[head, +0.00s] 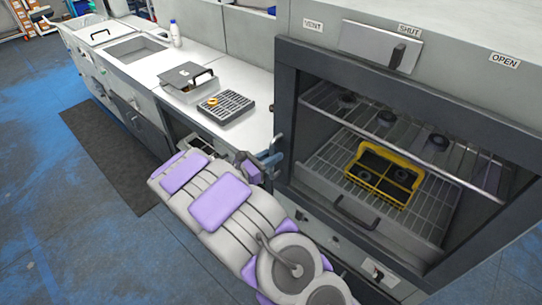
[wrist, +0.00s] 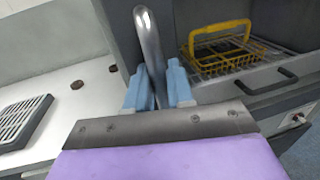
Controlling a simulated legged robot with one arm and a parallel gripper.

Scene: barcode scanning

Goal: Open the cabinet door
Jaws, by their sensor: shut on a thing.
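The cabinet (head: 285,110) stands at the right in the head view, with a thick dark frame around its front. Its inside shows through that frame; I cannot tell whether glass covers it. A curved metal handle (wrist: 149,45) rises between the blue fingers of my gripper (wrist: 159,90) in the wrist view. The fingers are shut on this handle. In the head view my gripper (head: 265,162) is at the cabinet's left front edge, and the handle is mostly hidden there.
A yellow basket (head: 384,174) sits on a wire rack inside the cabinet. A lever plate (head: 380,46) with VENT, SHUT and OPEN labels is above. A white counter (head: 246,75) to the left holds a black grate (head: 226,106) and a grey lidded box (head: 188,79).

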